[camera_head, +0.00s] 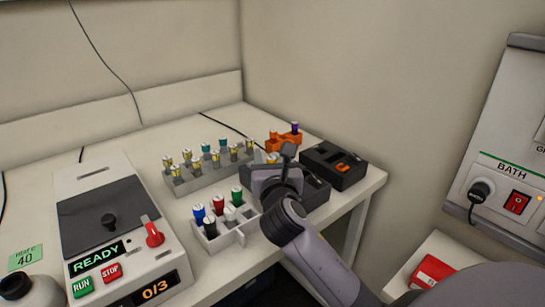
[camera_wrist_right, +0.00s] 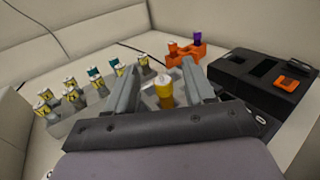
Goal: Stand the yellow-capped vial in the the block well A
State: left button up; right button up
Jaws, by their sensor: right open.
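My right gripper (camera_head: 287,158) is over the right part of the bench in the head view. In the right wrist view its two fingers (camera_wrist_right: 163,86) are apart. A yellow vial with a pale top (camera_wrist_right: 164,92) shows between them, upright; I cannot tell whether either finger touches it. A black block with dark wells and an orange piece (camera_wrist_right: 285,68) lies to its right; it also shows in the head view (camera_head: 343,180). No well letter is readable, so I cannot tell which is A. My left gripper is not in view.
A grey rack (camera_head: 205,183) holds several vials left of my gripper. A white rack (camera_head: 226,241) with coloured caps stands in front. An orange holder (camera_head: 283,143) stands behind, near the wall. A white machine (camera_head: 125,215) is at left.

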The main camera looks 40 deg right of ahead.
jog(key=shift+r+p, duration=1.85)
jog(key=shift+p, duration=0.15)
notch_tip(320, 180, up, 2)
jog(key=shift+p, duration=0.35)
